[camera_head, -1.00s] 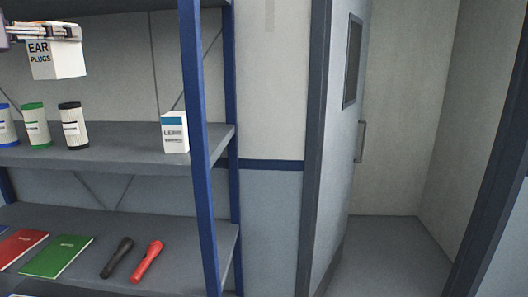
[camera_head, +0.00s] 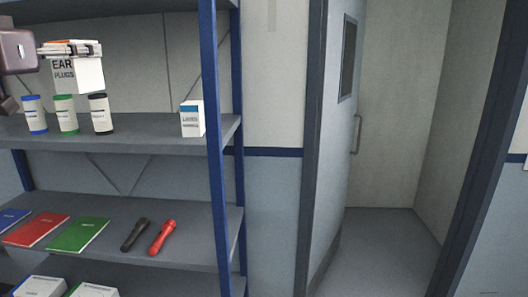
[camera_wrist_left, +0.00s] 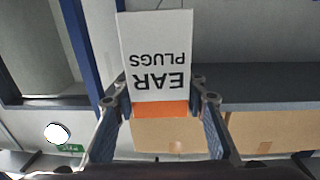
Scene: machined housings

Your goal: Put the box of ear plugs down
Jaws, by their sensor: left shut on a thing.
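The box of ear plugs (camera_head: 76,74) is white with an orange top and black lettering. My left gripper (camera_head: 72,49) is shut on it near its top and holds it in the air in front of the shelf unit, above the level of the middle shelf (camera_head: 150,136). In the left wrist view the box (camera_wrist_left: 158,58) shows upside down between the two fingers of the gripper (camera_wrist_left: 160,108). My right gripper is in neither view.
On the middle shelf stand blue-, green- and black-capped containers (camera_head: 66,115) and a white lens box (camera_head: 192,119). Free room lies between them. Notebooks (camera_head: 78,235) and two flashlights (camera_head: 162,238) lie on the shelf below. A blue post (camera_head: 214,130) borders the shelves.

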